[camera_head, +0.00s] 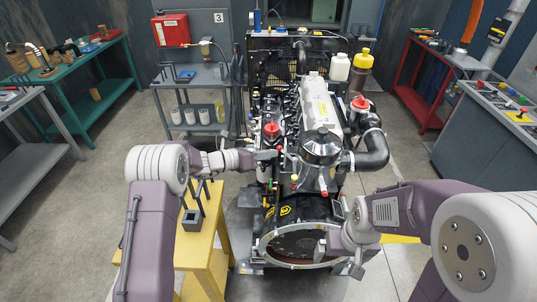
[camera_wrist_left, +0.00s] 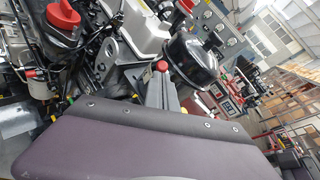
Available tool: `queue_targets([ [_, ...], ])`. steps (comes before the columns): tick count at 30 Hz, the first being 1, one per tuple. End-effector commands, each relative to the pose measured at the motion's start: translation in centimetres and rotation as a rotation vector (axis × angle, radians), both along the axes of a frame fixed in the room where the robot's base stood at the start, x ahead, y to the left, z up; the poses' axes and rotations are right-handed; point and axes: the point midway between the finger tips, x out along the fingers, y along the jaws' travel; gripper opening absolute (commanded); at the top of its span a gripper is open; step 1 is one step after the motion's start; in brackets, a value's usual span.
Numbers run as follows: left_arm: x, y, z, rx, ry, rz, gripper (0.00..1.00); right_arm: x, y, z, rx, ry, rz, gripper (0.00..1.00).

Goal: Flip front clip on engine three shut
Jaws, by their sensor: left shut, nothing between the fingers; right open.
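The engine (camera_head: 318,100) stands in the middle of the head view under a sign marked 3 (camera_head: 219,17). Its black canister (camera_head: 320,148) faces me and also shows in the left wrist view (camera_wrist_left: 193,60). A small red-tipped part (camera_head: 324,193) sits below the canister. I cannot make out which small part is the front clip, or its position. My left gripper (camera_head: 271,155) is shut and empty, beside the engine's left side, left of the canister; I cannot tell whether it touches anything. My right gripper (camera_head: 338,260) is open, low by the round flywheel housing (camera_head: 300,243).
A yellow stand (camera_head: 205,250) with dark fixtures is below my left arm. A grey cart (camera_head: 205,88) holds white filters. A thick black hose (camera_head: 372,152) bends around the engine's right side. A green bench (camera_head: 85,75) and a red one (camera_head: 412,85) flank the floor.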

Motion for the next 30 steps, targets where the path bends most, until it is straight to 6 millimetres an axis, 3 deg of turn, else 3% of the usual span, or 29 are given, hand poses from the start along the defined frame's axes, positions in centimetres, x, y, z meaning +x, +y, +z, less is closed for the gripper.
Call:
queue_targets([
  [20, 0.0, -0.8, 1.4, 0.131, -0.001, -0.002, 0.0, 0.0, 0.0, 2.3, 0.0, 0.0, 0.0, 0.96],
  [30, -0.1, -2.5, 3.6, 0.346, -0.002, -0.004, 0.0, 0.0, 0.0, 6.7, 0.0, 0.0, 0.0, 0.96],
])
